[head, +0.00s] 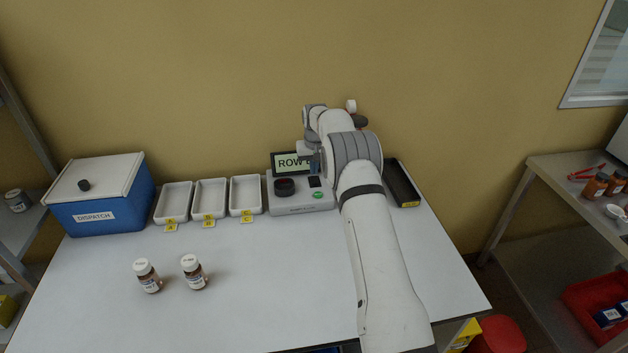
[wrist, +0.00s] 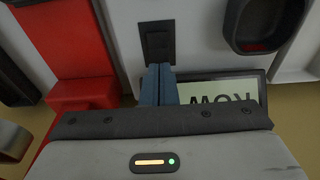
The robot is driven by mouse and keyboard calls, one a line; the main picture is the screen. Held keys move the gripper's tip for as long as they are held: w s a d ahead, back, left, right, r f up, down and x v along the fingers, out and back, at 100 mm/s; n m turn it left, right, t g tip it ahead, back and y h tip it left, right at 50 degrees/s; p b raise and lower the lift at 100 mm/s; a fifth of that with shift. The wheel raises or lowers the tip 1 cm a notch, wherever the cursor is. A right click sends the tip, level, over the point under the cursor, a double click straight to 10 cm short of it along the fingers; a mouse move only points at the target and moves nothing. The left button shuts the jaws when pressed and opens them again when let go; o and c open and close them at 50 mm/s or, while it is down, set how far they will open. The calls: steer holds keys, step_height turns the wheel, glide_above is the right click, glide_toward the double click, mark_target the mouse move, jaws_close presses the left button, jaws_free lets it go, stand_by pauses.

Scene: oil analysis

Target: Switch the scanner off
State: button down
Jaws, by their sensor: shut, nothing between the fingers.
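The scanner (head: 300,206) is a light grey unit at the back of the table, with a lit screen (head: 288,162) reading "ROW" and partly covered by my arm. A black rocker switch (head: 314,182) is on its top face, and it shows larger in the wrist view (wrist: 157,40). A dark round well (head: 284,187) is left of the switch, and a green mark (head: 318,195) is in front of it. My gripper (wrist: 157,72) is shut and empty, its blue fingertips just beside the switch's lower end in the wrist view. Whether they touch it cannot be told.
Three white trays (head: 210,213) and a blue dispatch box (head: 108,210) stand left of the scanner. A black tray (head: 403,186) lies right of it. A red object (wrist: 72,45) is beside the scanner in the wrist view. Two bottles (head: 193,275) stand on the otherwise clear front table.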

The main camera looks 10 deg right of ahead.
mark_target(314, 178)
steer(key=shift+f+b, duration=0.6)
steer(key=shift+f, duration=0.35)
stand_by(0.7)
steer(key=shift+r+p, duration=1.75)
steer(key=shift+r, duration=1.8)
steer(key=s+r+b, duration=0.2)
steer(key=s+r, duration=1.7)
steer(key=s, duration=0.3)
steer(key=s+f+b, duration=0.1)
steer(key=s+f, duration=0.1)
steer(key=s, duration=1.3)
steer(key=s+f+t+b, duration=0.1)
steer(key=s+f, duration=0.2)
steer(key=s, duration=1.2)
steer(key=shift+t, duration=0.3)
